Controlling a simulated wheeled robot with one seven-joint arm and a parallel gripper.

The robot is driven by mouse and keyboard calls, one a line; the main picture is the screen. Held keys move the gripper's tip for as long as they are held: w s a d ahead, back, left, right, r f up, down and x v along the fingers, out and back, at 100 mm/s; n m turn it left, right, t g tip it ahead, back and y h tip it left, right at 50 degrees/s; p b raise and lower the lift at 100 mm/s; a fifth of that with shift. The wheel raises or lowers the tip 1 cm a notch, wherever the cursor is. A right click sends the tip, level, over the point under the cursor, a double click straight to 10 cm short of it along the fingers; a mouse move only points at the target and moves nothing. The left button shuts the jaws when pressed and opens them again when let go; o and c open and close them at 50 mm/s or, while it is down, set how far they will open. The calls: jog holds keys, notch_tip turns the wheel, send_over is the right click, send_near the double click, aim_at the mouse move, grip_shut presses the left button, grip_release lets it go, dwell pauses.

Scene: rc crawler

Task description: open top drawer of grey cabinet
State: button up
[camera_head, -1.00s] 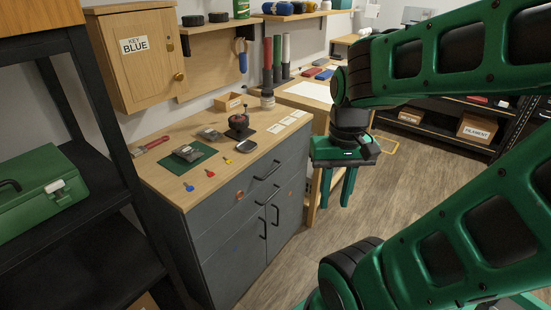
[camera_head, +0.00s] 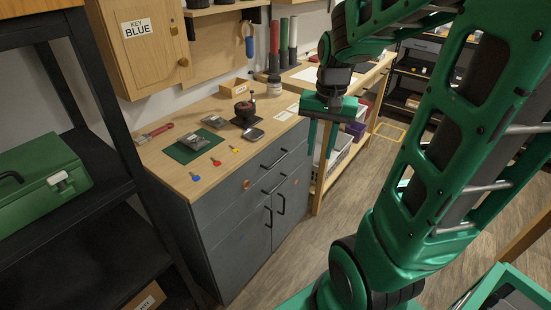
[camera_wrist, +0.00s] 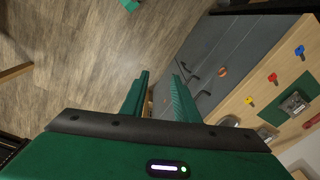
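The grey cabinet (camera_head: 222,235) stands left of centre in the head view, under a wooden top. Its top drawer (camera_head: 248,171) is shut and has a dark horizontal bar handle (camera_head: 274,160). A second horizontal handle and two vertical door handles sit below. My gripper (camera_head: 321,152) is green, points down and is to the right of the drawer front, apart from the handle. In the wrist view my gripper (camera_wrist: 160,88) has its two fingers apart with nothing held. The cabinet front (camera_wrist: 240,50) and its dark handles show to the right of the fingers there.
On the cabinet top (camera_head: 165,165) lie colored keys, a green mat (camera_head: 192,152) and small parts. A black shelf with a green toolbox (camera_head: 40,185) stands at left. A wooden workbench (camera_head: 362,90) stands behind my gripper. The floor (camera_head: 300,255) before the cabinet is clear.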

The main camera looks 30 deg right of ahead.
aim_at(276, 162)
jog(key=w+d+f+m+t+y, duration=0.15)
jog(key=w+f, duration=0.25)
jog(key=w, duration=0.6)
jog(key=w+f+m+h, duration=0.1)
jog(key=w+f+m, duration=0.25)
jog(key=w, duration=0.55)
jog(key=shift+n+y, duration=0.25)
jog(key=shift+n, duration=0.05)
jog(key=x, duration=1)
jog(key=shift+f, duration=0.4)
